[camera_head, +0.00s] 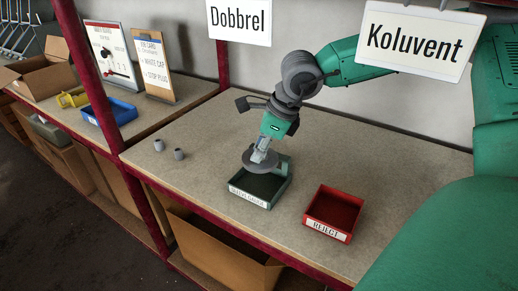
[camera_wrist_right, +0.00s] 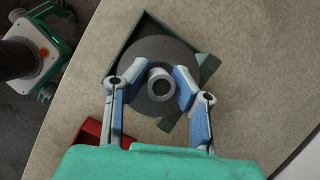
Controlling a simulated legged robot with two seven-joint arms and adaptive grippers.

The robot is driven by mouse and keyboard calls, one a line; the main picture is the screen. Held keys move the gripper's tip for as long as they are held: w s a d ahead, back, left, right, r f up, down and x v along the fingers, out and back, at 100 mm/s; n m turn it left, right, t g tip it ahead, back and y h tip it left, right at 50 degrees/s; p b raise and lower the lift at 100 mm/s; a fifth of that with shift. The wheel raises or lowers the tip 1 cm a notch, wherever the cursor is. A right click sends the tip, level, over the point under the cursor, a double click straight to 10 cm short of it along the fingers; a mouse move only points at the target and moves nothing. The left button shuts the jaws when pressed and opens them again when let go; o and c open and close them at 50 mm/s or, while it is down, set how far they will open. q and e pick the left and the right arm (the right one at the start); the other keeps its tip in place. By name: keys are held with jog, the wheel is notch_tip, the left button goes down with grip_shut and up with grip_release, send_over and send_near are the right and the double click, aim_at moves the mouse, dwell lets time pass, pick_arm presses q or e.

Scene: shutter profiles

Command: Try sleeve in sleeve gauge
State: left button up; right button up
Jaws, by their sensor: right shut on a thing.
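My right gripper (camera_head: 262,150) is over the green tray (camera_head: 287,178). In the wrist view its two fingers (camera_wrist_right: 158,88) close from both sides on a small grey sleeve (camera_wrist_right: 161,80) with an open round hole. Just below the sleeve is a wide dark grey disc (camera_wrist_right: 150,55), apparently the gauge; it also shows in the head view (camera_head: 250,164). The disc covers part of the tray, and I cannot tell whether the sleeve is in it or only above it. Two other grey sleeves (camera_head: 159,145) (camera_head: 179,154) stand apart on the bench. My left gripper is not in view.
A red tray (camera_head: 348,237) labelled REJECT stands right of the green tray. A blue tray (camera_head: 122,111), a yellow item (camera_head: 73,99) and boards stand on the left bench. Cardboard boxes (camera_head: 225,250) sit below. The bench behind the sleeves is clear.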

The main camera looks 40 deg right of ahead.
jog(key=shift+s+f+p, duration=0.2)
jog(key=shift+f+p, duration=0.2)
jog(key=shift+p, duration=0.05)
jog(key=shift+c, duration=0.3)
dwell(0.3)
dwell(0.5)
jog(key=o, duration=1.1)
jog(key=shift+w, duration=0.1)
jog(key=shift+d, duration=0.15)
